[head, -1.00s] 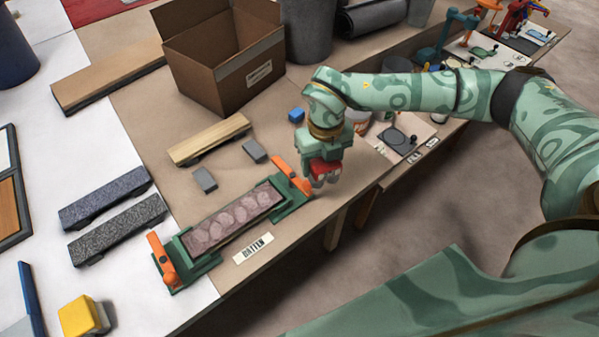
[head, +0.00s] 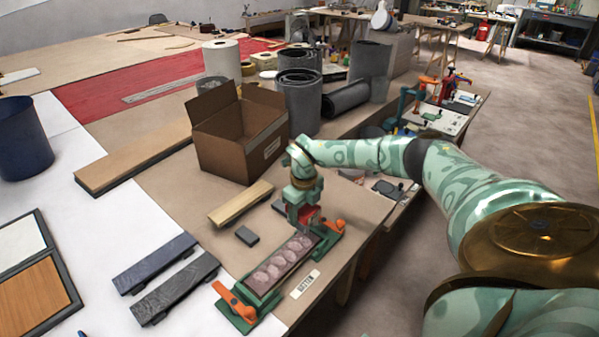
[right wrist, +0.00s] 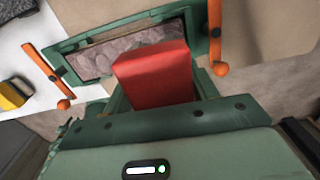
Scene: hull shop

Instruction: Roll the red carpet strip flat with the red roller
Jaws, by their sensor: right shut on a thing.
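My right gripper (head: 303,212) is shut on a red block-like thing, which I take for the red roller (right wrist: 155,75); no roller drum shows. I hold it over or just beside the far end of a green clamp fixture (head: 240,312) with orange levers. A mauve-pink strip with pale round patches (head: 282,262) lies in the fixture; it also shows behind the red thing in the right wrist view (right wrist: 100,58). I cannot tell whether the red thing touches it. My left gripper is not in view.
A "BATTEN" label (head: 305,284) lies beside the fixture near the table edge. Dark-covered battens (head: 175,288), a wooden batten (head: 240,203) and a grey block (head: 246,235) lie to the left. An open cardboard box (head: 228,148) stands behind.

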